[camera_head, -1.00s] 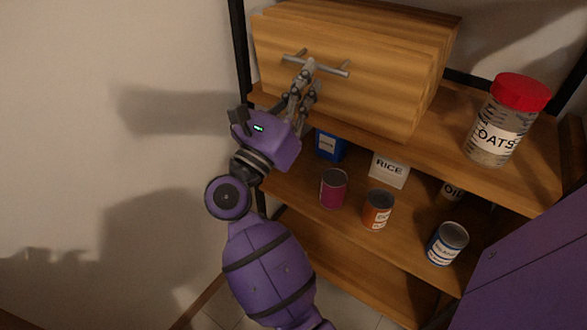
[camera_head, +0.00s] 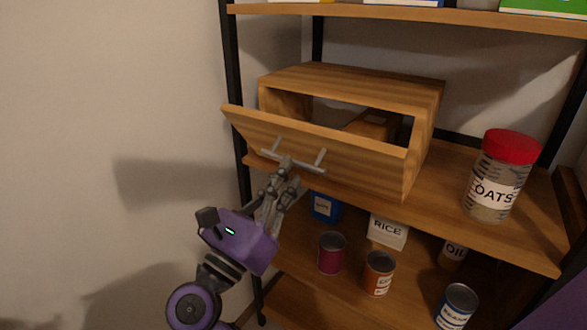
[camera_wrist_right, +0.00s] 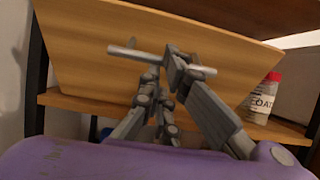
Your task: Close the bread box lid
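The wooden bread box (camera_head: 355,82) stands on a shelf. Its front lid (camera_head: 340,145) is tilted outward at the top, leaving an open gap into the box. A grey bar handle (camera_head: 308,163) is on the lid's front face. My right gripper (camera_head: 286,168) is at the handle, its fingers closed in around the bar. In the right wrist view the fingertips (camera_wrist_right: 163,73) meet the handle bar (camera_wrist_right: 128,52) in front of the lid (camera_wrist_right: 90,50). Part of the bar is hidden by the fingers. My left gripper is in neither view.
An oats jar with a red lid (camera_head: 500,175) stands right of the box on the same shelf. Several cans and a rice box (camera_head: 387,232) are on the shelf below. A higher shelf (camera_head: 400,14) runs above the box. A bare wall (camera_head: 110,120) is at left.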

